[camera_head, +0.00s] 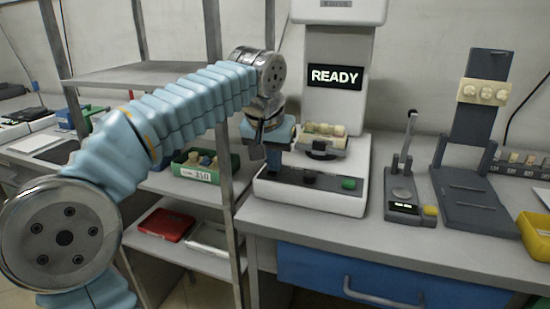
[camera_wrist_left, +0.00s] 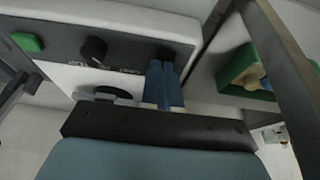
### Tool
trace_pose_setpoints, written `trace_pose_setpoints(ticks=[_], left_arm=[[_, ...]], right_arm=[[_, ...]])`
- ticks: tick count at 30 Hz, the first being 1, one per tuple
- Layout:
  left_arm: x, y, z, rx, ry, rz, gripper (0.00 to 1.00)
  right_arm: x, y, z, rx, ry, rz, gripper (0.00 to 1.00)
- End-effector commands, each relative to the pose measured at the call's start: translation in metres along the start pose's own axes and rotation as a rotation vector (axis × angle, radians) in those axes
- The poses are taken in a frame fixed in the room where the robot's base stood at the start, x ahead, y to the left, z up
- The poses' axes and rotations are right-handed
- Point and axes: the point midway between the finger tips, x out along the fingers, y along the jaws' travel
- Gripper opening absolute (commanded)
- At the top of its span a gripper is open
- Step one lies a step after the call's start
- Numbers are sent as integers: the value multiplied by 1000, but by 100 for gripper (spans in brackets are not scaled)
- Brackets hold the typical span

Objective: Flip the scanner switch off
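The scanner (camera_head: 330,100) is a tall white machine with a lit "READY" display (camera_head: 335,77). Its dark front panel (camera_head: 325,186) carries a black knob (camera_head: 309,177) and a green button (camera_head: 348,184). In the left wrist view the panel shows the green button (camera_wrist_left: 27,42), the black knob (camera_wrist_left: 93,50) and another dark control (camera_wrist_left: 166,53) near its end. My left gripper (camera_head: 276,158) is at the panel's left end. Its blue fingers (camera_wrist_left: 163,78) lie together, with their tips just before that end control. Contact cannot be told. My right gripper is not in view.
A metal rack post (camera_head: 222,130) stands close left of the scanner. A green bin (camera_head: 205,168) is on the shelf behind it. A grey device with a lever (camera_head: 404,185) and a dark stand (camera_head: 470,190) are to the right. A blue drawer (camera_head: 380,280) is below the counter.

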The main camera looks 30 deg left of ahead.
Motion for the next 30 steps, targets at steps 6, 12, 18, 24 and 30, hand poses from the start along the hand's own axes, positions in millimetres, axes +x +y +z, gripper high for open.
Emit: trace_pose_setpoints(ticks=[6,12,18,24,30], left_arm=[[8,0,5,3,-38,-8,0],[-21,-2,-9,3,-23,-5,0],[-66,-5,-10,2,-1,0,0],[-110,-4,-11,2,2,1,0],[-134,-4,-11,3,1,0,0]], right_arm=[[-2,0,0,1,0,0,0],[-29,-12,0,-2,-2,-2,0],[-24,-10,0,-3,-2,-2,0],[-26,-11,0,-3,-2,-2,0],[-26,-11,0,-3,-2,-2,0]])
